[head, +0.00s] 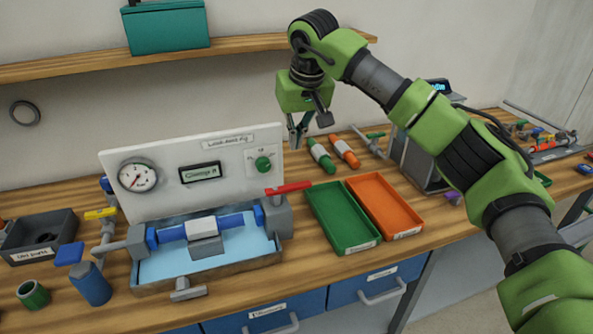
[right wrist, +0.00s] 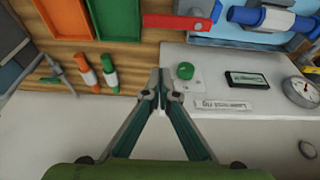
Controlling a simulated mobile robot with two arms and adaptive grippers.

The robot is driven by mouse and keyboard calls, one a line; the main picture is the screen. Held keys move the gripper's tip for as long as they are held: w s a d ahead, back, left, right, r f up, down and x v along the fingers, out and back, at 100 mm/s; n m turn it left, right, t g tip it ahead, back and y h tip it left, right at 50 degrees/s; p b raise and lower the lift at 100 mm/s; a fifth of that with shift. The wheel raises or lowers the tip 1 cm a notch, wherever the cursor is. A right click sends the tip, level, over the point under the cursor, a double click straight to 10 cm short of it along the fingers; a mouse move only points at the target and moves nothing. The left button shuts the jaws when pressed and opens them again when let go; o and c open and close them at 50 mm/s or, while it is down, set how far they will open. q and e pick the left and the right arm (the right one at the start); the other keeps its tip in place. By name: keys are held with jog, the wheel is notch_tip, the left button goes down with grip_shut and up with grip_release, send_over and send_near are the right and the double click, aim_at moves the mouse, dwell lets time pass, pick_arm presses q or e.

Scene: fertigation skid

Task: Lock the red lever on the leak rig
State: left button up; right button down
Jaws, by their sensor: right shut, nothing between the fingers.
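The red lever (head: 289,188) sits on a grey block at the right end of the leak rig (head: 205,250), pointing right. It also shows in the right wrist view (right wrist: 178,22), near the top. The rig has a light blue basin with a blue-and-white pipe piece (head: 203,230) held across it. Behind it stands a white panel (head: 235,172) with a gauge, a small display and a green knob (head: 263,163). My right gripper (head: 296,146) is shut and empty, in the air beside the panel's right edge, above and behind the lever. My left gripper is out of view.
A green tray (head: 376,242) and an orange tray (head: 416,227) lie right of the rig. Green and orange cylinders (head: 345,151) lie behind them. A shelf (head: 80,66) runs above.

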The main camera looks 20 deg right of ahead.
jog(key=shift+d+r, duration=0.1)
jog(key=shift+d, duration=0.05)
notch_tip(320, 180, down, 10)
jog(key=p, duration=0.3)
jog(key=shift+s+r+p, duration=0.25)
jog(key=shift+s+p, duration=0.1)
jog(key=shift+s, duration=0.05)
dwell(0.7)
